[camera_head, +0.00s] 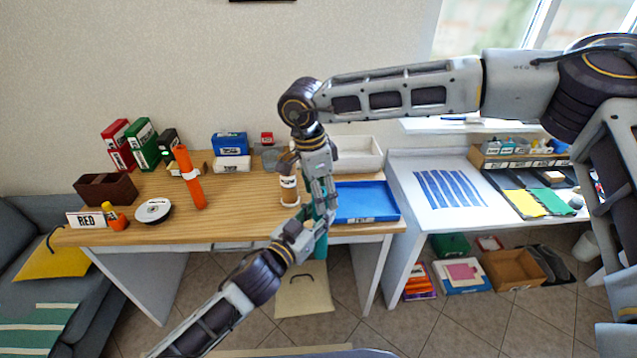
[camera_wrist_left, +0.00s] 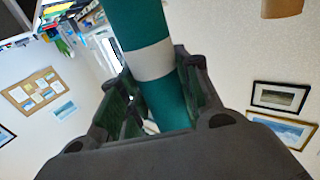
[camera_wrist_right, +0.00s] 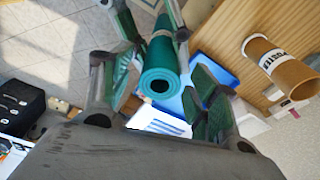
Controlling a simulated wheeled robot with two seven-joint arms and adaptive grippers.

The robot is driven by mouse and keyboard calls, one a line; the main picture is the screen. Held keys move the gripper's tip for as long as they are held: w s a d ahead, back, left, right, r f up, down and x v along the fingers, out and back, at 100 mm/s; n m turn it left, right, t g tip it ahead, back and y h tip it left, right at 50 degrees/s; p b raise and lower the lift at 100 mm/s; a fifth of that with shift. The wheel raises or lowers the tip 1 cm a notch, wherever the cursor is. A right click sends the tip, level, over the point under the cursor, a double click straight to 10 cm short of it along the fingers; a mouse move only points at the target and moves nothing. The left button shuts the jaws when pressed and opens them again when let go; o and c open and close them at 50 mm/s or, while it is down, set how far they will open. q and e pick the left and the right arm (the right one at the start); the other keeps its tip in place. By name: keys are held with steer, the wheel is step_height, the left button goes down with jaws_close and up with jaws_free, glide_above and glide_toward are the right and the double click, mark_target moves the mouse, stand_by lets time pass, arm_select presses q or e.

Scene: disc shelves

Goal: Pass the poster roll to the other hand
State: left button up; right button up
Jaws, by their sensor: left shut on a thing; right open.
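A teal roll with a white band (camera_wrist_left: 152,62), which I take as the poster roll, is gripped by my left gripper (camera_head: 312,228) in front of the desk. It stands roughly upright in the head view (camera_head: 321,246), partly hidden by both grippers. My left fingers close around it in the left wrist view. My right gripper (camera_head: 322,192) comes down from above and is open. In the right wrist view the roll's open end (camera_wrist_right: 158,82) points at my palm, between the spread right fingers; I cannot tell whether they touch it.
A brown labelled tube (camera_head: 289,190) stands on the wooden desk (camera_head: 240,205) close beside my right gripper. A blue tray (camera_head: 366,202) lies just right of it, a white tray (camera_head: 356,153) behind. An orange roll (camera_head: 188,175) stands further left. A white table (camera_head: 420,220) is at the right.

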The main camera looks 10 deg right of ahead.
steer(key=shift+f, duration=0.4)
steer(key=c, duration=1.1)
arm_select(q)
steer(key=o, duration=1.1)
steer(key=shift+o, duration=0.2)
steer(key=v, duration=1.2)
steer(key=shift+f, duration=0.1)
